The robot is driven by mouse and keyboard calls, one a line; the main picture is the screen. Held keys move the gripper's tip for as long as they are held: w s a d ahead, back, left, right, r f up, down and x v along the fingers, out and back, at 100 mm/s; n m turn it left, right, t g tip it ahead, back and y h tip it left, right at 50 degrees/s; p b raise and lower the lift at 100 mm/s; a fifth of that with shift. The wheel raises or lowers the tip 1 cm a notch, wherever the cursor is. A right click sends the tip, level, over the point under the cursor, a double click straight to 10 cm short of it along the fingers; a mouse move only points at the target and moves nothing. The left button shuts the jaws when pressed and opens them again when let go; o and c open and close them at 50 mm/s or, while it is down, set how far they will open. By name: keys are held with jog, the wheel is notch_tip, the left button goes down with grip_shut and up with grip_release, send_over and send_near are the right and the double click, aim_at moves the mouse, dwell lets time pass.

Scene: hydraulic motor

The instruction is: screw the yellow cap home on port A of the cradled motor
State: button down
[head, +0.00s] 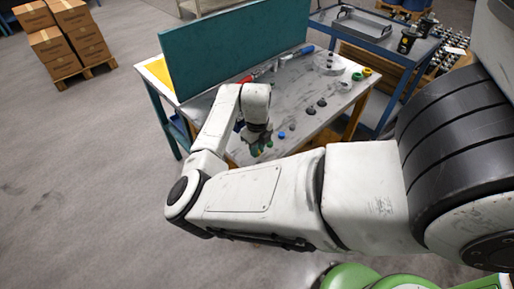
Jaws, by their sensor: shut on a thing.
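My gripper (257,149) points down at the front edge of the workbench, left of the row of small caps. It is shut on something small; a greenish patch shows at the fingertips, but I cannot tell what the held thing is. A small yellow cap or ring (367,72) lies at the bench's far right end, well apart from my gripper. A dark blue shape (238,125) shows partly behind my arm; I cannot tell whether it is the motor. The cradle and port A cannot be made out.
The workbench (335,103) carries a blue cap (281,134), black caps (311,111), a green ring (357,76), a pale ring (346,86) and a grey round part (328,63). Red- and blue-handled tools lie by the teal panel (235,52). A blue cart (385,38) stands behind.

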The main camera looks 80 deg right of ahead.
jog(key=shift+r, duration=0.15)
jog(key=shift+r+p, duration=2.3)
jog(key=shift+r, duration=0.55)
